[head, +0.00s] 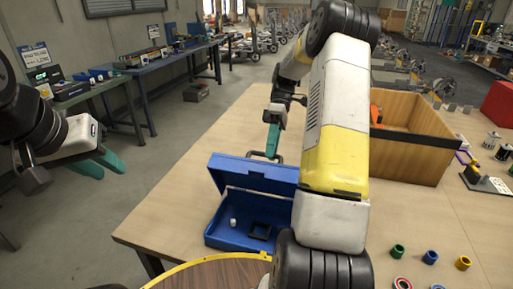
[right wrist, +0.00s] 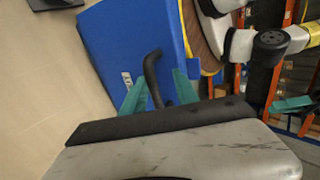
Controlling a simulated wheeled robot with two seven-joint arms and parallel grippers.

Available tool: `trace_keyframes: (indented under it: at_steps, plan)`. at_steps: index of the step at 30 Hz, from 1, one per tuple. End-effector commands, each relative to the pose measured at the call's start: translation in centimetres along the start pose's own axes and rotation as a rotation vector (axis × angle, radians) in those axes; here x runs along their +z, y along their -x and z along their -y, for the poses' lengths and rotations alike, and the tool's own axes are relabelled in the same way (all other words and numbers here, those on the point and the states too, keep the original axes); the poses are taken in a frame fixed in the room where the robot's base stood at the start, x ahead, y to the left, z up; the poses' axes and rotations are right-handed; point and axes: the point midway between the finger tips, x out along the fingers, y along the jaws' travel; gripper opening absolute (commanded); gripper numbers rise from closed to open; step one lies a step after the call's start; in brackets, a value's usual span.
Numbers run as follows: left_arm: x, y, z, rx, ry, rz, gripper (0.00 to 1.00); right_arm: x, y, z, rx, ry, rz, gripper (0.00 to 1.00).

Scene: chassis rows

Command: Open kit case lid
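The blue kit case (head: 226,240) sits on the table, with its lid (head: 250,172) raised and tilted up at the far side. A white piece (head: 233,222) and a black square part (head: 260,231) show inside. My right gripper (head: 272,152) is at the lid's far edge, by the handle (head: 279,158). In the right wrist view, the dark handle (right wrist: 153,72) lies between its teal fingers (right wrist: 160,85), which stand apart with gaps beside it. The lid (right wrist: 118,40) shows there too. My left gripper (head: 112,173) is open and empty, off the table at left.
A wooden crate (head: 411,158) stands at the right behind my right arm. Several coloured rings (head: 431,257) lie at the front right. A round brown surface with a yellow rim (head: 205,272) is at the near edge. The table left of the case is clear.

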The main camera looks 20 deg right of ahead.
Motion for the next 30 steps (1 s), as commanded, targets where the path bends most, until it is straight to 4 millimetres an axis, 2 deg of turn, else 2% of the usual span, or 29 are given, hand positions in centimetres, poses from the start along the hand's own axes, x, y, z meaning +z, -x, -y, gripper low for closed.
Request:
trace_keyframes:
  at_steps: [3, 7, 23, 26, 30]
  plan:
    - [0.0, 0.0, 0.0, 0.0, 0.0, 0.0, 0.28, 0.3, -1.2, 1.5, -0.001, 0.0, 0.001, 0.36]
    - [0.0, 0.0, 0.0, 0.0, 0.0, 0.0, 0.28, 0.4, -2.0, 2.5, 0.0, 0.0, 0.0, 0.36]
    - [0.0, 0.0, 0.0, 0.0, 0.0, 0.0, 0.28, 0.3, -2.2, 3.5, 0.024, -0.015, 0.001, 0.36]
    - [0.0, 0.0, 0.0, 0.0, 0.0, 0.0, 0.28, 0.1, -1.8, 4.8, 0.092, -0.059, -0.001, 0.36]
    - [0.0, 0.0, 0.0, 0.0, 0.0, 0.0, 0.28, -0.4, -1.1, 8.0, 0.248, -0.167, -0.029, 0.36]
